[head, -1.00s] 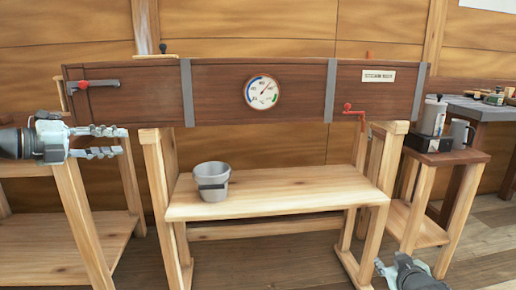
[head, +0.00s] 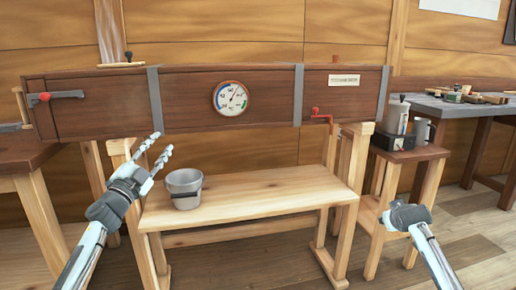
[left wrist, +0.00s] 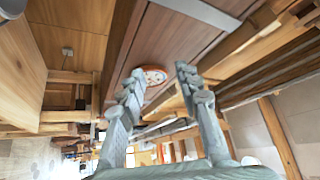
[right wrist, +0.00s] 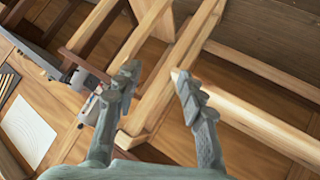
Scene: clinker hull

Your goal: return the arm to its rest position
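My left gripper (head: 160,154) is open and empty in the head view. It points up, in front of the long dark wooden steam box and left of the grey bucket (head: 185,188). In the left wrist view its two fingers (left wrist: 155,90) stand apart with nothing between them. My right arm comes up at the lower right of the head view, but its fingers are hard to make out there. In the right wrist view the right gripper (right wrist: 158,85) is open and empty, with wooden legs and beams beyond it.
The steam box (head: 190,110) has a round dial (head: 230,98), a red-handled latch (head: 55,95) and a red valve (head: 320,115). The bucket stands on a low wooden bench (head: 260,190). A small side stand (head: 415,153) holds a kettle-like container and a mug.

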